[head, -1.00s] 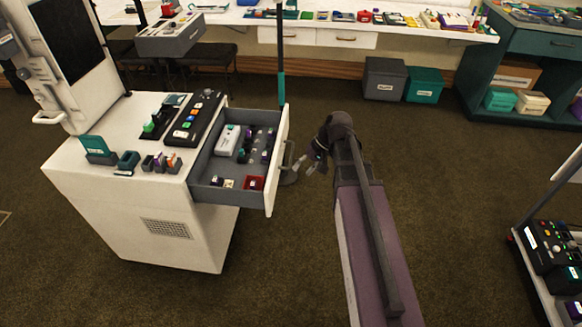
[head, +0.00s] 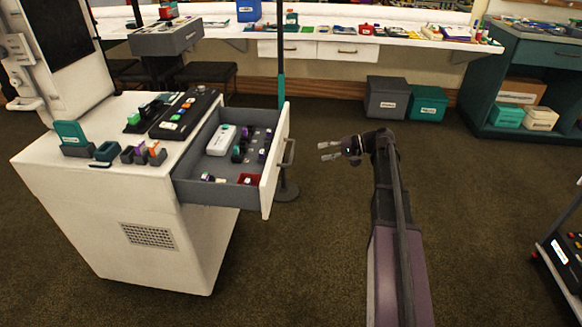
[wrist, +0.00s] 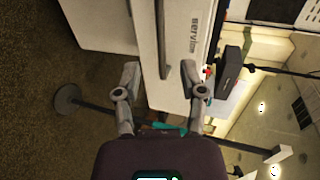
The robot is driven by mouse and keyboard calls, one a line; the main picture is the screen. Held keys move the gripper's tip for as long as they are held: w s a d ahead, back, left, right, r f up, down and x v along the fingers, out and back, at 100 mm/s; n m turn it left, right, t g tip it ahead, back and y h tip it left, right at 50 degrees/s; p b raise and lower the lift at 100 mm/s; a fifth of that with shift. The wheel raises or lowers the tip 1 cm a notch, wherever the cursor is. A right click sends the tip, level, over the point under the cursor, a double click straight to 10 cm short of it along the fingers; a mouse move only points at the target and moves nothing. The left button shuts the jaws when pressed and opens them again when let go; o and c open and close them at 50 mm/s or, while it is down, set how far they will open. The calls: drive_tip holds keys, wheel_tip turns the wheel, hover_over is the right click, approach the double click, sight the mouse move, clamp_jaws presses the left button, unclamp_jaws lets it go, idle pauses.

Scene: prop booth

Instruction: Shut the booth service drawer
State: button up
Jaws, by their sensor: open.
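The booth service drawer (head: 262,178) is pulled out from the right side of the white booth cabinet (head: 100,220). Its pale front panel carries a dark bar handle (head: 289,152). My gripper (head: 327,151) is open and empty to the right of the handle, with its fingers pointing left at the drawer front. In the wrist view, the drawer front (wrist: 178,85) with its "service" label lies ahead. The handle (wrist: 160,40) runs between the two open fingers as seen there. I cannot tell whether the fingers touch anything; the head view shows a gap.
A dark pole on a round base (head: 287,190) stands just behind the drawer front. Grey (head: 387,97) and teal bins (head: 427,102) sit at the back.

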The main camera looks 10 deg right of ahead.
sight(292, 153)
drive_tip(key=d+b, duration=0.1)
drive_tip(key=w+d+f+y+b, duration=0.1)
drive_tip(key=shift+w+d+t, duration=0.3)
drive_tip(key=shift+d+t, duration=0.05)
drive_tip(key=shift+t, duration=0.05)
drive_tip(key=shift+a, duration=0.1)
drive_tip(key=b+x, duration=0.2)
drive_tip(key=x, duration=1.1)
drive_tip(key=shift+w+a+b, duration=0.15)
drive_tip(key=shift+a+b, duration=0.15)
